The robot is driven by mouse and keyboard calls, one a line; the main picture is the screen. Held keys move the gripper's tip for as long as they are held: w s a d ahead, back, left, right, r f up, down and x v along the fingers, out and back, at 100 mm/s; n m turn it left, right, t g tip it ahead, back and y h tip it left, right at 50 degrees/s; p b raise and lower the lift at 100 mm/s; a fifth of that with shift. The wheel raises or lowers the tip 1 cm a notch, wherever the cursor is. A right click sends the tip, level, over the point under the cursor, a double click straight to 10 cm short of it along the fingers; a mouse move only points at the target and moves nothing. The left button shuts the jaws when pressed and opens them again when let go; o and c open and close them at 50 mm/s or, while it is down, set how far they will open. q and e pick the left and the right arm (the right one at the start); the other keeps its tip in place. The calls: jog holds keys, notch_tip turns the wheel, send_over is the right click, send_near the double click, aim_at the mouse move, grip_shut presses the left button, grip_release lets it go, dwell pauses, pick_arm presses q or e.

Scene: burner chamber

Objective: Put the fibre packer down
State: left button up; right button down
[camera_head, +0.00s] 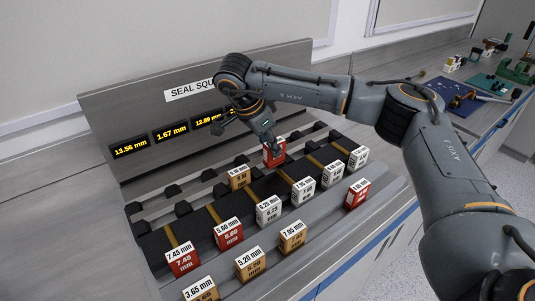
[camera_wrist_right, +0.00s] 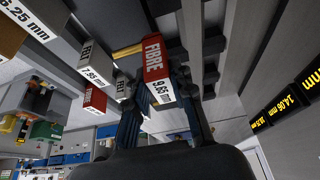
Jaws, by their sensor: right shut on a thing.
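The fibre packer (camera_wrist_right: 153,58) is a red and white block marked FIBRE and 9.55 mm in the right wrist view. In the head view it is the red block (camera_head: 274,155) at the back part of the sloped rack (camera_head: 190,212). My right gripper (camera_head: 275,143) reaches down from above and is shut on it; its fingers (camera_wrist_right: 160,85) lie either side of the block in the wrist view. I cannot tell whether the packer's underside touches the rack. My left gripper is out of view.
Several red, white and tan labelled blocks stand in rows on the rack, including a tan one (camera_head: 239,177) left of the packer and a white one (camera_head: 303,190) in front. A backboard (camera_head: 130,105) with yellow number displays rises behind. Tools lie on a blue mat (camera_head: 452,92) at far right.

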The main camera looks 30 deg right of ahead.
aim_at(268, 158)
jog(key=f, duration=0.2)
jog(key=w+f+p, duration=0.2)
jog(key=f, duration=0.1)
jog(key=shift+w+d+f, duration=0.15)
jog(key=shift+d+f, duration=0.15)
jog(key=shift+f, duration=0.15)
jog(key=shift+f, duration=0.15)
jog(key=c, duration=1.1)
grip_release()
jog(key=shift+c, duration=0.2)
